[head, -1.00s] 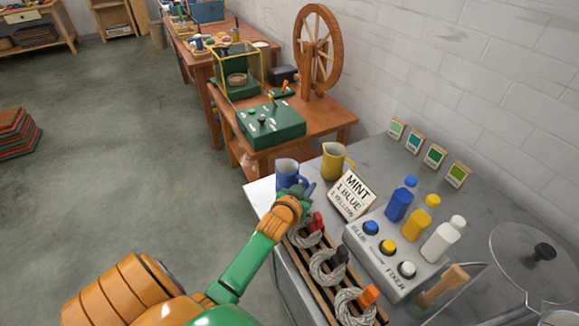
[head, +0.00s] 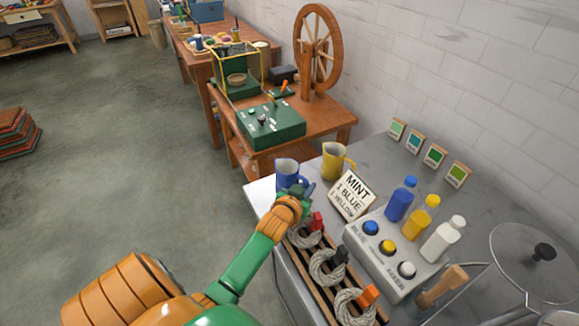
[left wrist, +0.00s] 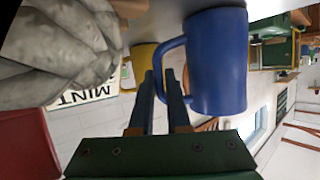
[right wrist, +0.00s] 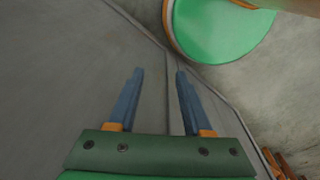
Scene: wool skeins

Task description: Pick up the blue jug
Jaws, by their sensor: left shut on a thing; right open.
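The blue jug (head: 287,172) stands at the back left corner of the metal counter. It fills the upper middle of the left wrist view (left wrist: 217,62), with its handle to the left of its body. My left gripper (head: 303,189) is at the jug, its fingers (left wrist: 169,84) shut on the handle. The gripper partly hides the jug's lower right side in the head view. My right gripper (right wrist: 158,75) is open and empty, in front of a plain grey surface in the right wrist view.
A yellow jug (head: 334,162) and a MINT sign (head: 352,194) stand right of the blue jug. A rack of grey skeins (head: 327,268) lies under my left arm. Dye bottles (head: 401,199) and a button box (head: 385,255) are further right.

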